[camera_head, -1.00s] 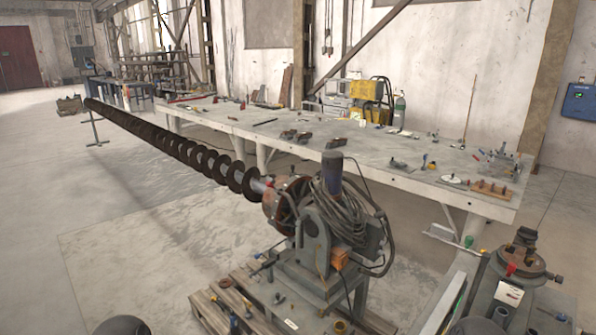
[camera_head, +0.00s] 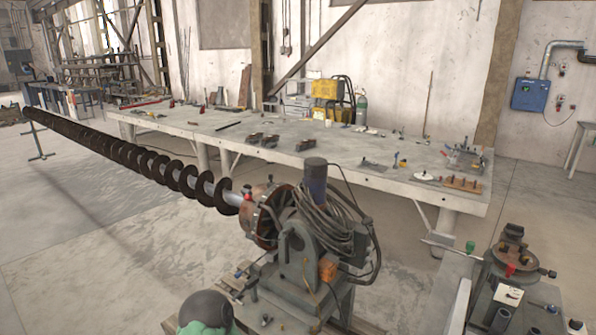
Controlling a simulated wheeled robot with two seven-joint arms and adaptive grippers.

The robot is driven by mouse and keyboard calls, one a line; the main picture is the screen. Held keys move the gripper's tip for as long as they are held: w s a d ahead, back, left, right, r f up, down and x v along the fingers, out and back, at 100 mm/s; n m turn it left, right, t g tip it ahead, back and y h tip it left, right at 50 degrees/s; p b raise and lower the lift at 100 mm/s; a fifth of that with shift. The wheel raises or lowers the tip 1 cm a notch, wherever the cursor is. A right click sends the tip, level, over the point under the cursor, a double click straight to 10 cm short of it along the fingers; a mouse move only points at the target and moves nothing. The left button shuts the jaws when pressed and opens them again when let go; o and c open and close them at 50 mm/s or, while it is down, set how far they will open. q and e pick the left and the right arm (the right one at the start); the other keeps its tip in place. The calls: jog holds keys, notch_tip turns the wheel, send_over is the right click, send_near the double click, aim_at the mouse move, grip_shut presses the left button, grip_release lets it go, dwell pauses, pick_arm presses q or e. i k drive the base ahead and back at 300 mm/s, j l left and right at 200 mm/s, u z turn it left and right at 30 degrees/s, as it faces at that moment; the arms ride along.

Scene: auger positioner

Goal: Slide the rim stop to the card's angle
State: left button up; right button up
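A white card (camera_head: 508,294) with dark marks is on the front of the round-topped fixture (camera_head: 512,258) at the lower right; its writing is too small to read. A small red piece (camera_head: 510,269) sits at the front rim of that fixture. Another small red piece (camera_head: 248,196) shows at the rim of the positioner's rusty round faceplate (camera_head: 268,220), where the long auger (camera_head: 150,165) is mounted. I cannot tell which red piece is the rim stop.
The positioner (camera_head: 305,255) with its cables stands in the middle on a pallet. A long grey workbench (camera_head: 330,160) with scattered tools is behind it. A blue wall box (camera_head: 530,94) hangs at the right. Open floor (camera_head: 90,270) lies at the left.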

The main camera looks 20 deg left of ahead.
aim_at(270, 184)
jog(key=i+j+z, duration=0.2)
jog(key=j, duration=0.65)
jog(key=i+j+z, duration=0.2)
jog(key=j, duration=0.7)
jog(key=j+z, duration=0.15)
jog(key=j, duration=0.7)
